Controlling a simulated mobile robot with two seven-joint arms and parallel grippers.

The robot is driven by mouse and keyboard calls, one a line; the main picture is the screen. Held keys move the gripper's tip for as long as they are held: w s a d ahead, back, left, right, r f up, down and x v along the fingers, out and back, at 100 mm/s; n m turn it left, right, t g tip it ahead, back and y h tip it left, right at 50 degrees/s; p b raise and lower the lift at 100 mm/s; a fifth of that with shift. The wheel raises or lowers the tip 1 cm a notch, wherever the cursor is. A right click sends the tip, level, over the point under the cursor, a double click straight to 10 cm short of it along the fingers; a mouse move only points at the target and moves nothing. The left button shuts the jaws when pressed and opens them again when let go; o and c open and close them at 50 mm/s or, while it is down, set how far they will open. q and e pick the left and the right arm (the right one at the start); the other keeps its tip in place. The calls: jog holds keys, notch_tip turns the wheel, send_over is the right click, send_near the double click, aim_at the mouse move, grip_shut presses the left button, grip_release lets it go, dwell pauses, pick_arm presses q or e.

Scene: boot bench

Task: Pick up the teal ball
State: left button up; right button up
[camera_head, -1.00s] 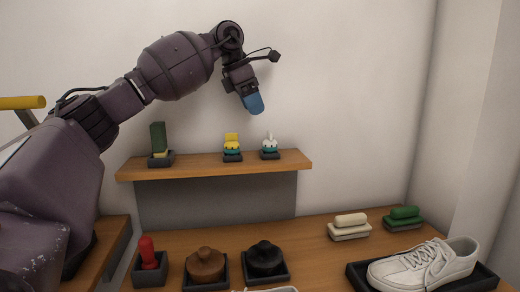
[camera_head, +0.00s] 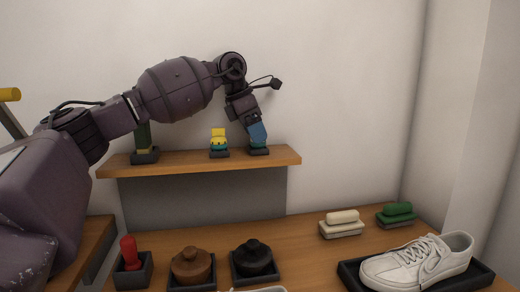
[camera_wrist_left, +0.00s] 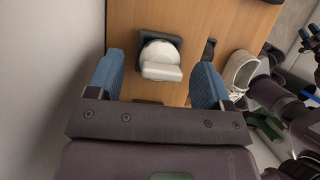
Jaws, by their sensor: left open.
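Two small items with teal lower parts stand in dark holders on the wall shelf. One has a yellow top (camera_head: 218,136). The other, to its right, shows a teal part (camera_head: 258,143) just under my gripper, which hides its top. In the left wrist view this item shows a white rounded top with a white tab (camera_wrist_left: 161,62), and no teal is visible there. I cannot tell which teal part is the ball. My left gripper (camera_head: 258,132) points down at the right item, its blue fingers open on either side.
On the bench below are a red-handled item (camera_head: 129,252), brown (camera_head: 191,265) and black (camera_head: 254,256) lidded pots, two brushes and a white shoe (camera_head: 418,262). Air above the shelf's middle is free.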

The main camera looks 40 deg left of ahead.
pick_arm(q)
jog(key=shift+x, duration=0.85)
jog(key=shift+r, duration=0.1)
jog(key=shift+s, duration=0.1)
jog(key=c, duration=0.9)
